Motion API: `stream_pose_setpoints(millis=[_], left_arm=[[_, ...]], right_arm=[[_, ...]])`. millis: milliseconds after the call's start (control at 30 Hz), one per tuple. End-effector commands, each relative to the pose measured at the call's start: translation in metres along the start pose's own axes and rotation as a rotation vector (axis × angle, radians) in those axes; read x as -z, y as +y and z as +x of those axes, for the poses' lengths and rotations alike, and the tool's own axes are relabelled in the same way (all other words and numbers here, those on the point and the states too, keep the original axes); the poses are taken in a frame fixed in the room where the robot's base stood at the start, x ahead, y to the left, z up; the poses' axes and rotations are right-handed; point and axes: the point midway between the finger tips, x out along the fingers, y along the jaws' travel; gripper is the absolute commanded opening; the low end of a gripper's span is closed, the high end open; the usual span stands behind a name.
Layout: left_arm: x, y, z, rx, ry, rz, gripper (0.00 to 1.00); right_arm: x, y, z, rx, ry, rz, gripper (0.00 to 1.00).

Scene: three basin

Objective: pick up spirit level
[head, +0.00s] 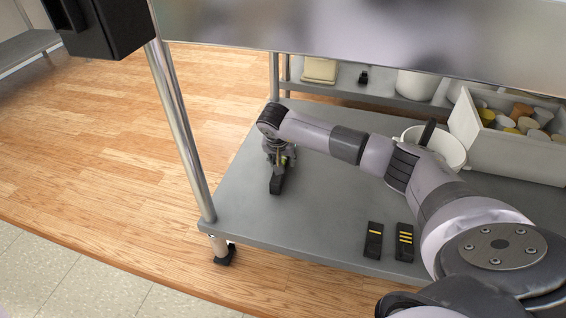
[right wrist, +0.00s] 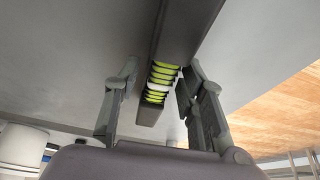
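The spirit level is a long dark bar (head: 276,183) lying on the grey lower shelf, partly hidden beneath my right gripper in the head view. In the right wrist view the bar (right wrist: 179,40) shows bright yellow-green segments along its face. My right gripper (right wrist: 160,80) has its two fingers apart, one on each side of the bar. A gap shows at the left finger; the right finger is very close to the bar, and I cannot tell if it touches. In the head view my right gripper (head: 279,160) points down at the bar. My left gripper is not in view.
Two small black blocks with yellow marks, one (head: 373,240) left of the other (head: 404,242), lie near the shelf's front edge. A white bucket (head: 450,150) and a white bin of colored pieces (head: 500,140) stand right. A metal post (head: 180,125) and the upper tabletop (head: 380,35) bound the space.

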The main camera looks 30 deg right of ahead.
Motion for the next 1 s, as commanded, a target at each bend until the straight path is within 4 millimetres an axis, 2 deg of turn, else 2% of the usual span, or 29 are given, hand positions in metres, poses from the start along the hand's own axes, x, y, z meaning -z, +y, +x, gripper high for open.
stream_pose_setpoints(millis=[67, 500, 833, 1000], left_arm=[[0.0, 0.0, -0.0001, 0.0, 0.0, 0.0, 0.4], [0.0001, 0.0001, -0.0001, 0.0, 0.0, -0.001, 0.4], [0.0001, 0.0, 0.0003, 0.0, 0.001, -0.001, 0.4], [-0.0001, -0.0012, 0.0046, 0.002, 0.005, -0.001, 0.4]], right_arm=[[0.0, 0.0, -0.0001, 0.0, 0.0, 0.0, 0.3], [0.0001, 0.0, -0.0002, 0.0, 0.0, 0.0, 0.0], [0.0007, -0.0001, -0.001, 0.001, 0.001, 0.001, 0.0], [0.0044, -0.0002, -0.0092, 0.001, 0.001, 0.001, 0.0]])
